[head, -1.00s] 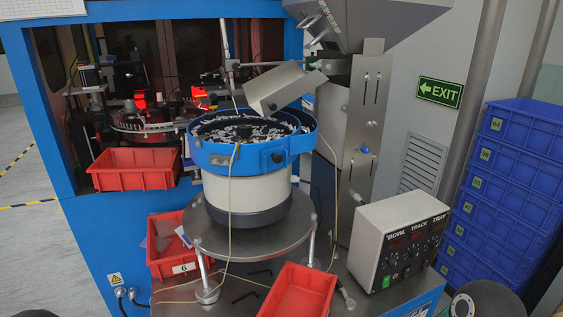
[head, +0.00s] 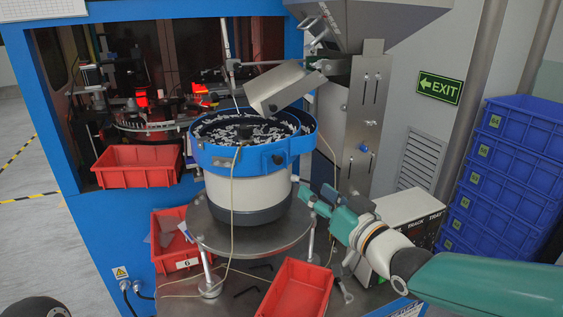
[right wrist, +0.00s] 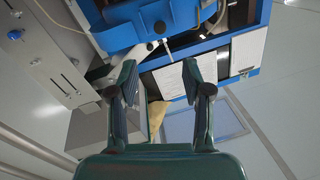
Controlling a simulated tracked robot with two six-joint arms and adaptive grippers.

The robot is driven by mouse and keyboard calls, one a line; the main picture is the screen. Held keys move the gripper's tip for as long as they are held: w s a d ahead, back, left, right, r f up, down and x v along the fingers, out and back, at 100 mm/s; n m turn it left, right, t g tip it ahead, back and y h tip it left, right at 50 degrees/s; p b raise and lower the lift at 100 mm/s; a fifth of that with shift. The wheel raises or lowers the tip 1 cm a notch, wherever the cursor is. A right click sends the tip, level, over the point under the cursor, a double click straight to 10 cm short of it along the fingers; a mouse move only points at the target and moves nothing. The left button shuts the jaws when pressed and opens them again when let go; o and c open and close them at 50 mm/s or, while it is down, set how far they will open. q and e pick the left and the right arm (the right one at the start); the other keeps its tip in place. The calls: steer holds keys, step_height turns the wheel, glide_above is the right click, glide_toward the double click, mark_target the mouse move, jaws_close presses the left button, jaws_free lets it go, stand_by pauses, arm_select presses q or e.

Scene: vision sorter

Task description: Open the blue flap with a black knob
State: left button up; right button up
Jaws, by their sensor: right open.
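The blue flap (head: 262,160) is on the blue rim of the white bowl feeder, on the side facing me. Its black knob (head: 278,158) stands out at the flap's right part. In the right wrist view, blue parts of the bowl rim (right wrist: 125,30) lie at the top, beyond my fingers, with a dark round knob among them. My right gripper (head: 316,196) is open and empty, to the right of the bowl and a little lower than the knob, apart from it. Its two spread fingers (right wrist: 160,82) also show in the right wrist view.
A metal chute (head: 286,92) hangs over the bowl. Red bins (head: 298,290) stand in front and at left. A control box (head: 410,215) is partly hidden behind my right arm. Blue crates (head: 515,165) are stacked at right. A thin cable (head: 233,200) hangs down the bowl's front.

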mark_target(280, 163)
steer(key=p+x, duration=0.5)
steer(key=x, duration=0.9)
steer(key=shift+w, duration=0.1)
steer(key=shift+w+a+f, duration=0.1)
steer(key=shift+w+a, duration=0.1)
steer(key=shift+w, duration=0.15)
jaws_close()
steer(key=shift+d, duration=0.1)
